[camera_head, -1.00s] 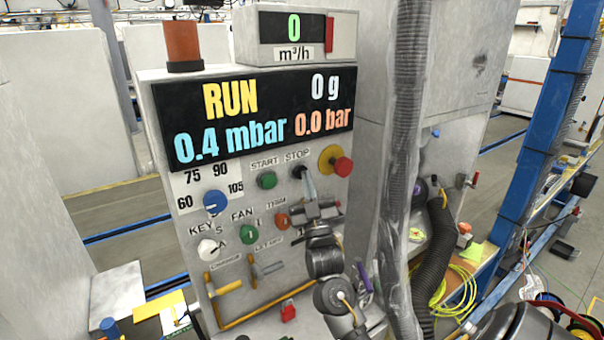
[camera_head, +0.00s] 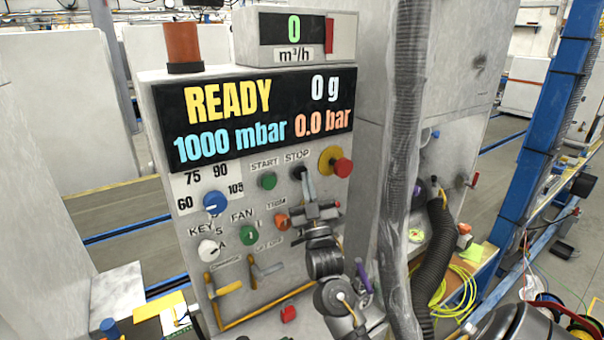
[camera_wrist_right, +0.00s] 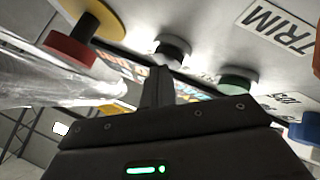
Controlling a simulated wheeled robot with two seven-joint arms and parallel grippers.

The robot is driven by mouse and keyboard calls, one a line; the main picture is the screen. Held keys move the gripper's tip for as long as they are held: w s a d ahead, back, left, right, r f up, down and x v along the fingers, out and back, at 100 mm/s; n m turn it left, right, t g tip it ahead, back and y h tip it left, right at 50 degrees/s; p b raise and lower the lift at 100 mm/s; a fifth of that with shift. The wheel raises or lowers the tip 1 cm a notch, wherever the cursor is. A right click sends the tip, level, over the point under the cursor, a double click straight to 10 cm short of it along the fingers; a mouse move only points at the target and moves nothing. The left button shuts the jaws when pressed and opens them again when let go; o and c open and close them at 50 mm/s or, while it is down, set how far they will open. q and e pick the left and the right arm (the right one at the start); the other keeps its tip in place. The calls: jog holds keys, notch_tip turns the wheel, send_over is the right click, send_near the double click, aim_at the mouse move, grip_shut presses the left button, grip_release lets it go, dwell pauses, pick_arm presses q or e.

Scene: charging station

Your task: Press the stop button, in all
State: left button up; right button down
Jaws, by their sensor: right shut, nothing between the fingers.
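The dark stop button (camera_head: 298,171) sits under the STOP label on the grey control panel (camera_head: 230,262). In the right wrist view the stop button (camera_wrist_right: 173,47) shows beyond my fingertips. My right gripper (camera_head: 306,176) is shut and empty, its tips just at the lower edge of the button in the picture. It also shows in the right wrist view (camera_wrist_right: 160,72). I cannot tell whether the tips touch the button. The display (camera_head: 255,118) reads READY, 1000 mbar, 0 g and 0.0 bar. My left gripper is not in view.
The green start button (camera_head: 267,181) is left of the stop button. A red emergency knob (camera_head: 343,167) on a yellow base is to its right. Dials and T-handles (camera_head: 265,270) lie lower left. A grey hose (camera_head: 405,130) hangs right of the panel.

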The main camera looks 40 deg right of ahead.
jog(key=shift+s, duration=0.6)
jog(key=s, duration=0.1)
jog(key=s+p, duration=0.1)
jog(key=s, duration=0.3)
jog(key=shift+a+p, duration=0.3)
jog(key=shift+p, duration=0.05)
dwell(0.6)
